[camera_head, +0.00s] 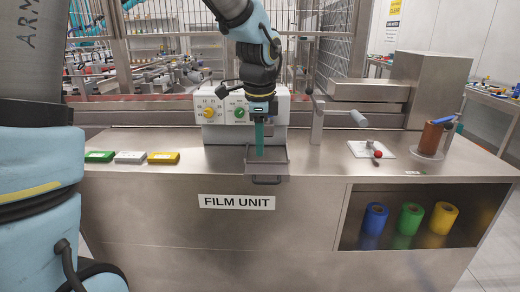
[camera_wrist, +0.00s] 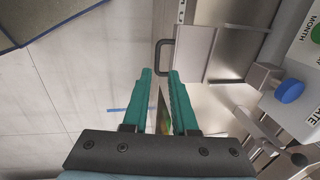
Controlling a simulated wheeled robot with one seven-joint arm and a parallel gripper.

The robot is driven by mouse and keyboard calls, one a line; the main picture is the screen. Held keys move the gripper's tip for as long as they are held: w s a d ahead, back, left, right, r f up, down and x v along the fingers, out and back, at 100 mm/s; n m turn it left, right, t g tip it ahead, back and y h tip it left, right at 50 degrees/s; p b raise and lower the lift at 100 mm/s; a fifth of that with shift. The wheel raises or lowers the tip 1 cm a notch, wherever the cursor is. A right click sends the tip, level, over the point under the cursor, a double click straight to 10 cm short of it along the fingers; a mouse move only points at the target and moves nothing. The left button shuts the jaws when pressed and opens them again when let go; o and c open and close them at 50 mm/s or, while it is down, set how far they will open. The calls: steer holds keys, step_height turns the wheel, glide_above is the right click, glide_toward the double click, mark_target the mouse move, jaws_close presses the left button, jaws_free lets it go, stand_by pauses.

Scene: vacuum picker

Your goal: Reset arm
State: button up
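My gripper (camera_head: 259,155) hangs from my arm in front of the white machine (camera_head: 215,112), pointing down over a small steel tray (camera_head: 280,157) with a handle. In the wrist view its two teal fingers (camera_wrist: 161,72) stand apart with nothing held between them. The tray's dark handle (camera_wrist: 163,55) shows just beyond the fingertips. I cannot tell whether the fingers touch the tray.
Green (camera_head: 100,157), white (camera_head: 130,157) and yellow (camera_head: 163,157) boxes lie at left on the steel counter (camera_head: 225,160). A small plate with a red-knobbed tool (camera_head: 377,153) and a brown cylinder (camera_head: 430,140) stand at right. Blue, green and yellow rolls (camera_head: 410,218) fill the shelf.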

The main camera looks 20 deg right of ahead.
stand_by(0.3)
steer(key=s+a+f+n, duration=0.1)
steer(key=a+f+n, duration=0.2)
steer(key=a+n, duration=0.8)
steer(key=s+a+f+n, duration=0.2)
steer(key=a+f+n, duration=0.2)
steer(key=a+n, duration=0.7)
steer(key=a, duration=0.9)
steer(key=shift+y, duration=0.3)
